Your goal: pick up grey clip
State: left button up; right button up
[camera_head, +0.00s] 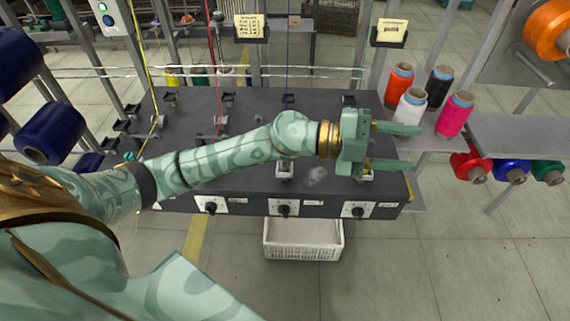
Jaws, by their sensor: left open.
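My left gripper (400,147) reaches in from the left over the right end of the dark winding bench (245,130). Its two green fingers point right and stand apart, with nothing visible between them. I cannot clearly make out a grey clip. A small fuzzy grey clump (317,176) lies on the bench near its front edge, left of and below the gripper; I cannot tell what it is. My arm and gripper hide part of the bench top. My right gripper is not in view.
White, orange, black and pink thread cones (409,108) stand on the grey side shelf (445,138) right of the gripper. A white basket (303,241) sits below the bench front, under the knobs. Thread runs down to the bench, with posts behind.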

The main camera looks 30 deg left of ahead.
pick_arm(q)
notch_tip(320, 180, down, 2)
jog(key=a+f+m+g+y, duration=0.1)
jog(key=a+m+g+y, duration=0.1)
jog(key=a+g, duration=0.15)
jog(key=n+g+y, duration=0.5)
jog(key=n+y, duration=0.3)
jog(key=y, duration=0.3)
send_near(285, 165)
jog(key=b+x, duration=0.1)
jog(key=x, duration=0.1)
jog(key=b+x, duration=0.1)
jog(key=x, duration=0.2)
jog(key=w+b+x, duration=0.1)
jog(key=x, duration=0.1)
jog(key=shift+s+a+f, duration=0.1)
jog(key=shift+f, duration=0.4)
jog(key=shift+r+t, duration=0.1)
jog(key=shift+t, duration=0.15)
grip_shut()
